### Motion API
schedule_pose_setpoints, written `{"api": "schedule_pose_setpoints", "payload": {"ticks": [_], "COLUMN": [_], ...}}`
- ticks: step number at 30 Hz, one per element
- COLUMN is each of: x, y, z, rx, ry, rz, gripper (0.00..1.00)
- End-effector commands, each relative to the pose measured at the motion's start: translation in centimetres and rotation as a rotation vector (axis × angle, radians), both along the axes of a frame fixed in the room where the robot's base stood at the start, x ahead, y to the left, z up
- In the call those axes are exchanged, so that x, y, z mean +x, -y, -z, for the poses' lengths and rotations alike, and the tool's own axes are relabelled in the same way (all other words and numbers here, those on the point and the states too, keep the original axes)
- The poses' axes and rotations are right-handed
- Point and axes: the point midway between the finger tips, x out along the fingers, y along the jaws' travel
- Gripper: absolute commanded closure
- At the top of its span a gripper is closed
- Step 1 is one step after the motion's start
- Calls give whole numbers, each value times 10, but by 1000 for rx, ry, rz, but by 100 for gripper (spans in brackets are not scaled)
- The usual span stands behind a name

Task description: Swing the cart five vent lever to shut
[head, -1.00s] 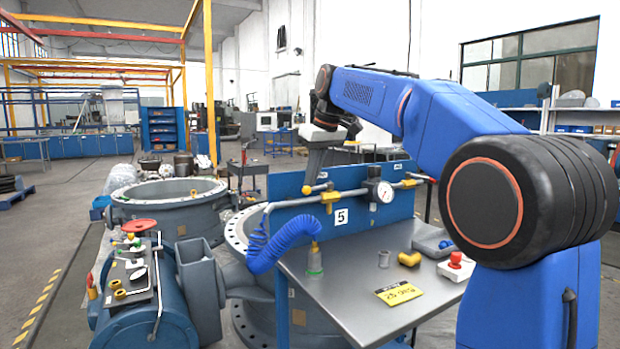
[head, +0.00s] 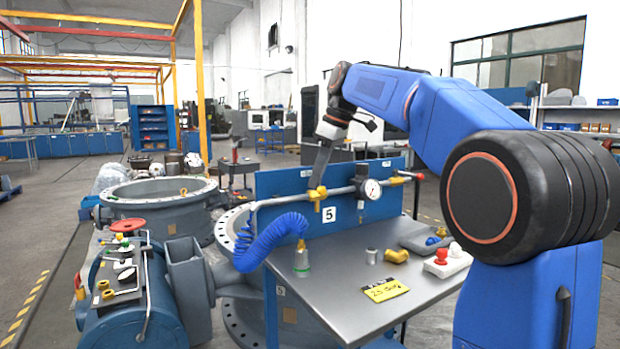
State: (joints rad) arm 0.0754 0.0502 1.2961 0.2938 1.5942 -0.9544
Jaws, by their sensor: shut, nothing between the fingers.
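Cart five (head: 345,300) is a grey-topped bench with a blue back panel (head: 275,183) and a "5" plate (head: 329,214). A grey pipe runs along the panel. A yellow valve with a yellow knob (head: 317,194) sits on its left part. Which one is labelled vent is too small to read. My gripper (head: 319,181) is shut and points down at the yellow valve's knob; it overlaps the top of it, and I cannot tell whether they touch. The fingertips are small and partly hidden.
A round gauge (head: 372,189) stands on the pipe right of my gripper. The bench holds a blue coiled hose (head: 268,238), a yellow fitting (head: 397,256), a red-button box (head: 446,262) and a yellow tag (head: 385,290). Large grey flanged valve bodies (head: 158,205) stand left.

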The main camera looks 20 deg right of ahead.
Motion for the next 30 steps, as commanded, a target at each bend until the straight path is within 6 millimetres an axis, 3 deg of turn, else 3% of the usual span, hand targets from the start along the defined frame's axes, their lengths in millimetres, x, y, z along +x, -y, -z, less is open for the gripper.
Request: {"api": "schedule_pose_setpoints", "payload": {"ticks": [15, 30], "x": [-4, -4], "y": [24, 32], "z": [0, 0], "rx": [0, -4], "ry": [-1, -1], "rz": [2, 5], "gripper": [100, 100]}}
